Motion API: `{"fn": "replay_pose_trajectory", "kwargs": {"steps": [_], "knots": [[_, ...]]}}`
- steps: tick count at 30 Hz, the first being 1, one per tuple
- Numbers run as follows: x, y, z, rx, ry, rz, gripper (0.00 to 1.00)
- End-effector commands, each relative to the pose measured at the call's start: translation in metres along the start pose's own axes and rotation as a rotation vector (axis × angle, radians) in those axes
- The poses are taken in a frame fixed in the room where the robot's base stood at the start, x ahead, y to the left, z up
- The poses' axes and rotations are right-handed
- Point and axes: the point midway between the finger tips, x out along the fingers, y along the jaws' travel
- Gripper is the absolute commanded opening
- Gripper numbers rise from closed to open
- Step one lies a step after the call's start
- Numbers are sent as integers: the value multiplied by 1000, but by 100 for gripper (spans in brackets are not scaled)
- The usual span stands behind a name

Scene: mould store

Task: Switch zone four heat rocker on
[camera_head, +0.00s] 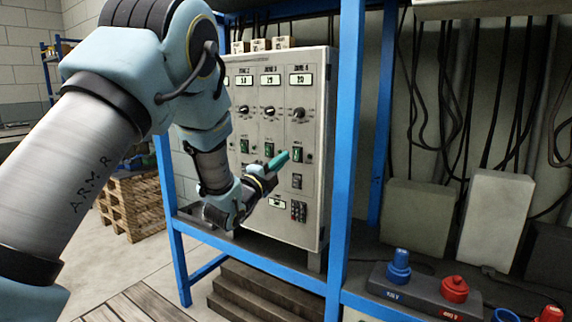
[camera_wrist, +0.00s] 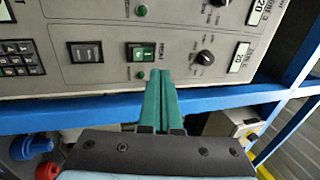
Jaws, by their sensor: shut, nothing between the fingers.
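The grey control panel (camera_head: 318,150) stands in a blue frame, with columns of displays, knobs and rockers. The zone 4 column is the rightmost, with a display (camera_head: 299,80) and a black knob (camera_head: 299,113). Its green heat rocker (camera_head: 297,155) sits below the knob and also shows in the wrist view (camera_wrist: 141,58); its tilt is too small to tell. My gripper (camera_head: 285,156) is shut and empty, its green fingers pointing at the panel. In the wrist view the fingertips (camera_wrist: 160,74) appear just beside the rocker; I cannot tell whether they touch the panel.
A dark rocker (camera_head: 297,182) and a keypad (camera_head: 298,211) lie below the zone 4 rocker. Zone 3's green rocker (camera_head: 269,150) is close on the left. A blue frame post (camera_head: 347,150) stands right of the panel. Blue and red connectors (camera_head: 455,289) sit at lower right.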

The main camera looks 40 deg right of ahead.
Motion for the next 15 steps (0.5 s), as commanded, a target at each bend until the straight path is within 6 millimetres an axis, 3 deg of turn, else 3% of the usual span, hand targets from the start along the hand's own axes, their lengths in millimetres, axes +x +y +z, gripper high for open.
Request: {"fn": "replay_pose_trajectory", "kwargs": {"steps": [15], "knots": [[-72, -18, 0, 1, -2, 0, 0]]}}
